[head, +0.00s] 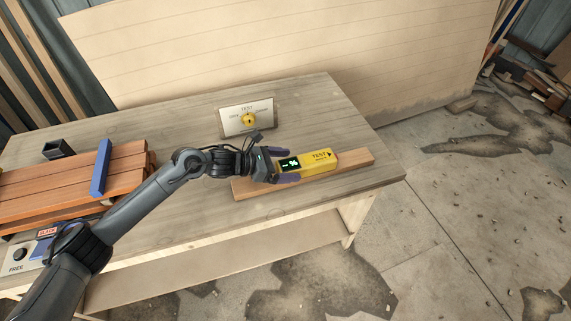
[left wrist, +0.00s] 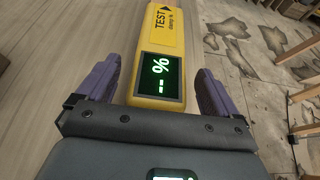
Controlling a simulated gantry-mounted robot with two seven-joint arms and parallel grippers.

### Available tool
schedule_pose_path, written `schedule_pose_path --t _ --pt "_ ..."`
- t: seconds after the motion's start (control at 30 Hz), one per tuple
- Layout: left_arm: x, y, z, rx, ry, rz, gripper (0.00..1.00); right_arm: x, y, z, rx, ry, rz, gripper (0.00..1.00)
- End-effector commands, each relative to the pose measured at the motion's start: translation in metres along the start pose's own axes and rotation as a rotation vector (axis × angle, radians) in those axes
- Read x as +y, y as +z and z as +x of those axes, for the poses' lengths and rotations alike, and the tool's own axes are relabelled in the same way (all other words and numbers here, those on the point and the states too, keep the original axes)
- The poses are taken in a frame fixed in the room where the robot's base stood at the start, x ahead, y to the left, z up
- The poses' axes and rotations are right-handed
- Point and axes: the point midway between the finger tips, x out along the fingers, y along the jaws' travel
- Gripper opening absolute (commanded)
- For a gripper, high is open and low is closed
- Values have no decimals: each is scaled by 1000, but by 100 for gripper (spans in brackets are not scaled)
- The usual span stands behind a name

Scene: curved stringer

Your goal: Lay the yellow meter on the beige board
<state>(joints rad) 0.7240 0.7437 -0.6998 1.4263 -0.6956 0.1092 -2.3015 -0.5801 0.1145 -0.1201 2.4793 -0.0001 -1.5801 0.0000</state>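The yellow meter (head: 318,160), with a black display reading "-- %", lies along the tan-beige board (head: 355,160) near the bench's front right edge. It appears to rest on the board, though its underside is hidden. My left gripper (head: 283,165) is at the meter's display end, with its purple fingers on either side. In the left wrist view the meter (left wrist: 162,35) stands between the fingers (left wrist: 157,90) with a visible gap on each side, so the gripper is open. My right gripper is not in view.
Stacked reddish planks (head: 60,185) with a blue bar (head: 101,167) are at left. A small dark holder (head: 58,149) stands behind them. A large pale panel (head: 270,50) leans behind.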

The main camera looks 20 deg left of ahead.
Motion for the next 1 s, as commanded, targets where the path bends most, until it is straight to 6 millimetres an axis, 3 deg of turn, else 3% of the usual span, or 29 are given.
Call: schedule_pose_path --t 0.43,1.0 --pt "1 3 -5 1 1 0 96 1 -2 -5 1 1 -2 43" --pt "0 2 -99 3 1 0 96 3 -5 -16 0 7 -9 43"
